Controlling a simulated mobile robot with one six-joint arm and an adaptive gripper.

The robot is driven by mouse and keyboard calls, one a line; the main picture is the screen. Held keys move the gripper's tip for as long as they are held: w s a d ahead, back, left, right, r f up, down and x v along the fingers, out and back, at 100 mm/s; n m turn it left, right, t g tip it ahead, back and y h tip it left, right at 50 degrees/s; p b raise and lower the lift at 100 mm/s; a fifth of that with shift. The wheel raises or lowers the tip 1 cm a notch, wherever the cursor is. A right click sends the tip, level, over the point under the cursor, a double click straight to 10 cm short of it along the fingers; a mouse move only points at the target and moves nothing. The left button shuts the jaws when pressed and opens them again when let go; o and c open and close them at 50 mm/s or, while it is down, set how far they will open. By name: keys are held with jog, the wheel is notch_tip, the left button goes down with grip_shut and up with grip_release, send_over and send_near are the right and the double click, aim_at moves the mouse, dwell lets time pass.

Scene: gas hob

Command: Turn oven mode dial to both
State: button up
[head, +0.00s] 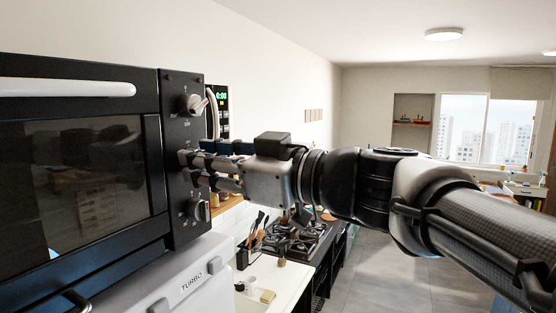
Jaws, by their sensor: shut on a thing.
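The oven (85,206) stands at the left, with a dark glass door and a black control panel (184,235) on its right side. The panel carries a column of dials. The top dial (193,104) and the bottom dial (199,210) are in plain view. My gripper (188,168) reaches in from the right at the height of the middle dial and is shut on it. The fingers hide most of that middle dial, so its pointer setting cannot be read. The panel's markings are too small to read.
Below the oven is a white appliance marked TURBO (190,284). Behind my gripper are a gas hob (298,243), a utensil holder (243,258) and a white counter. A device with a green display (222,96) is behind the oven. Open floor lies to the right.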

jog(key=shift+m+b, duration=0.3)
jog(key=shift+b, duration=0.1)
jog(key=shift+w+d+m+g+y+p, duration=0.25)
jog(key=shift+m+p, duration=0.8)
jog(key=shift+m, duration=4.6)
jog(key=shift+s+a+m+g+p, duration=0.3)
jog(key=shift+m+p, duration=0.8)
jog(key=shift+m, duration=4.6)
jog(key=shift+w+d+m+g+y+p, duration=0.35)
jog(key=shift+m+p, duration=0.7)
jog(key=shift+m, duration=4.6)
jog(key=shift+s+a, duration=0.15)
jog(key=shift+a, duration=0.05)
